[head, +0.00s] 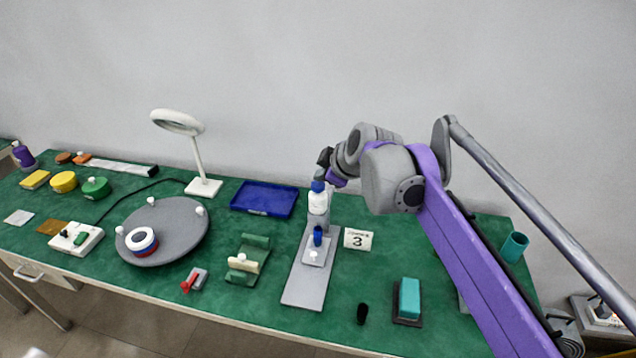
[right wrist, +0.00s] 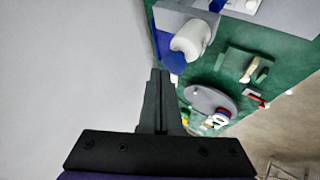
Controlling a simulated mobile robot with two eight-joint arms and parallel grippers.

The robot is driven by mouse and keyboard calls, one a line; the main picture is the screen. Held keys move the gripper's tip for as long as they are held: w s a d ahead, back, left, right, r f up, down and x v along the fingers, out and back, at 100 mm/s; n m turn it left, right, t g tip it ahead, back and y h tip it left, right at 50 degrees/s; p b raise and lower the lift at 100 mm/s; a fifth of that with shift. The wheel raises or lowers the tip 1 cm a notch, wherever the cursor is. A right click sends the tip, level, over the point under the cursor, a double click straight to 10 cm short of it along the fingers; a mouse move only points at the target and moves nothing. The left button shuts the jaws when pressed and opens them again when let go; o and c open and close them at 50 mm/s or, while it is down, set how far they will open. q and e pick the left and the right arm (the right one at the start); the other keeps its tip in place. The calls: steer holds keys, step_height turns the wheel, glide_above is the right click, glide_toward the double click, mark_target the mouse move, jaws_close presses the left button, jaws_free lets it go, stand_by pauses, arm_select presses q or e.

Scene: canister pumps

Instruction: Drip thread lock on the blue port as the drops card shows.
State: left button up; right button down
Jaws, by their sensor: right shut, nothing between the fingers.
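A blue port (head: 318,236) stands upright on a small light block on a long grey plate (head: 303,289). A white port (head: 313,254) stands in front of it. Behind them on the plate rises a white canister (head: 318,204) with a blue top; it also shows in the right wrist view (right wrist: 192,38). The drops card (head: 357,239) reads 3; its smaller print is unreadable. My right gripper (head: 325,157) is above and behind the canister, partly hidden by its arm. In the right wrist view its dark fingers (right wrist: 160,73) are shut and empty. I cannot tell which container holds thread lock.
A blue tray (head: 264,198) and a magnifier lamp (head: 203,187) stand at the back. A round grey turntable (head: 184,224) holds a banded disc and white knobs. A green cradle (head: 249,258), a red-handled clamp (head: 194,281) and a teal block (head: 409,297) lie nearer the front.

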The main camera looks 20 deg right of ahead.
mark_target(322, 186)
steer(key=shift+f, duration=0.6)
stand_by(0.8)
steer(key=shift+r+p, duration=0.9)
steer(key=shift+r, duration=0.1)
steer(key=shift+r, duration=0.15)
step_height(322, 186, up, 5)
steer(key=p, duration=0.4)
steer(key=shift+p, duration=0.3)
stand_by(2.1)
